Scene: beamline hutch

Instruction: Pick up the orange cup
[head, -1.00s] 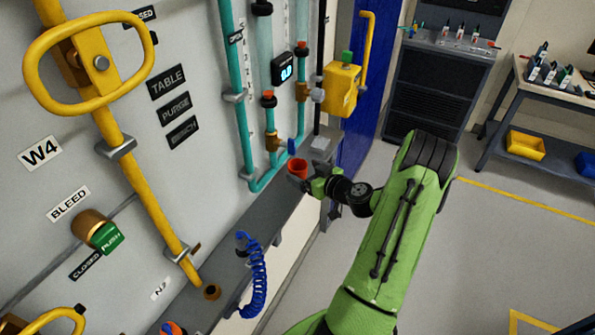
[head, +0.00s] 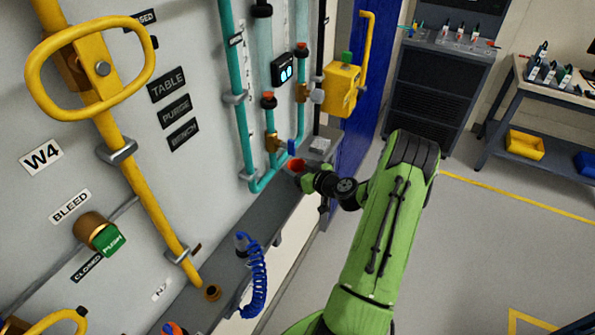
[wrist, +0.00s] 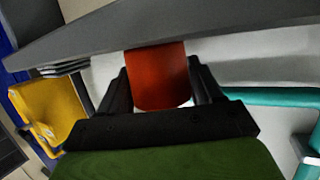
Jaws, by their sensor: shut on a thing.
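The orange cup (head: 296,165) is at the narrow grey ledge along the wall panel, near the teal pipes, in the head view. My gripper (head: 305,177) reaches it from the right and partly hides it. In the wrist view the orange cup (wrist: 158,76) sits between the two dark fingers of my gripper (wrist: 160,88), which are shut on it from both sides. I cannot tell whether the cup still touches the ledge.
The grey ledge (head: 225,222) also carries a coiled blue hose (head: 257,275) and a small blue item (head: 291,147). Teal pipes (head: 234,95) rise behind the cup. A yellow box (head: 341,90) is on the wall beyond. The floor (head: 490,240) at right is open.

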